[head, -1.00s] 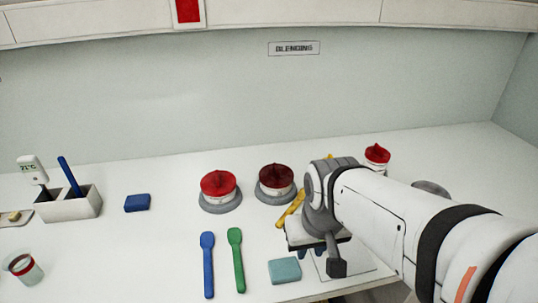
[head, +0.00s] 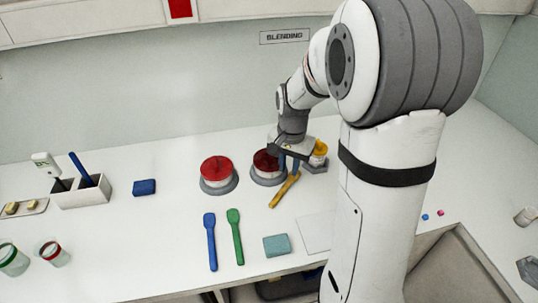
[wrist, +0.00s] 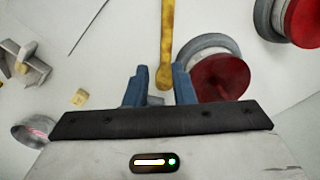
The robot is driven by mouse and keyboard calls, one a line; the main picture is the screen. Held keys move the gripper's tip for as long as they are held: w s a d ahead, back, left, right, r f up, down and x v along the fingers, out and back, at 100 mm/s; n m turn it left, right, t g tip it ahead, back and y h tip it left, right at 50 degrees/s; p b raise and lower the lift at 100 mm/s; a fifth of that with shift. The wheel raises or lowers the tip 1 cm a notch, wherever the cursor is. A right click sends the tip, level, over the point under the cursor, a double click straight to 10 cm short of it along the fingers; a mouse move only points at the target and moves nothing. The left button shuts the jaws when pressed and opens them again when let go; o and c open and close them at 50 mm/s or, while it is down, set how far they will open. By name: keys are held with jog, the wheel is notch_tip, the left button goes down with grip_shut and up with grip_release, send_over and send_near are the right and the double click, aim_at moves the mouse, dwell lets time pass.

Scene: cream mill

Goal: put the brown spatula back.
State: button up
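The brown spatula, ochre in colour (head: 284,190), lies on the white worktop in front of the second red-topped jar. Its rounded end shows in the wrist view (wrist: 166,45), pointing in between my fingertips. My gripper (head: 289,168) is over that end, beside the jar. In the wrist view my gripper's blue fingers (wrist: 160,74) are apart, with a gap on both sides of the spatula. A blue spatula (head: 210,240) and a green spatula (head: 235,236) lie side by side to the left. A pale holder (head: 82,196) at the far left carries a dark blue tool.
Two red-topped jars, one at left (head: 217,172) and one close to my gripper (head: 265,166), stand nearby. A yellow-topped jar (head: 319,150) stands right of my gripper. A teal block (head: 277,245) and a blue block (head: 144,187) lie on the worktop.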

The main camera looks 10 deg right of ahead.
aim_at(285, 186)
jog(key=shift+w+d+f+m+p, duration=0.1)
jog(key=shift+w+f+m+p, duration=0.15)
jog(key=shift+w, duration=0.3)
jog(key=shift+w+d+f+m+p, duration=0.1)
jog(key=shift+w+m+p, duration=0.05)
jog(key=shift+w+m, duration=0.3)
jog(key=shift+w+f, duration=0.15)
jog(key=shift+f, duration=0.15)
jog(key=f, duration=0.2)
jog(key=f+p, duration=0.1)
jog(key=f, duration=0.1)
jog(key=s+f, duration=0.1)
jog(key=f, duration=0.1)
jog(key=shift+a+f+p, duration=0.15)
jog(key=shift+a+p, duration=0.15)
jog(key=shift+a, duration=0.05)
jog(key=shift+w+f, duration=0.1)
jog(key=shift+f, duration=0.5)
jog(key=shift+c, duration=0.4)
grip_shut()
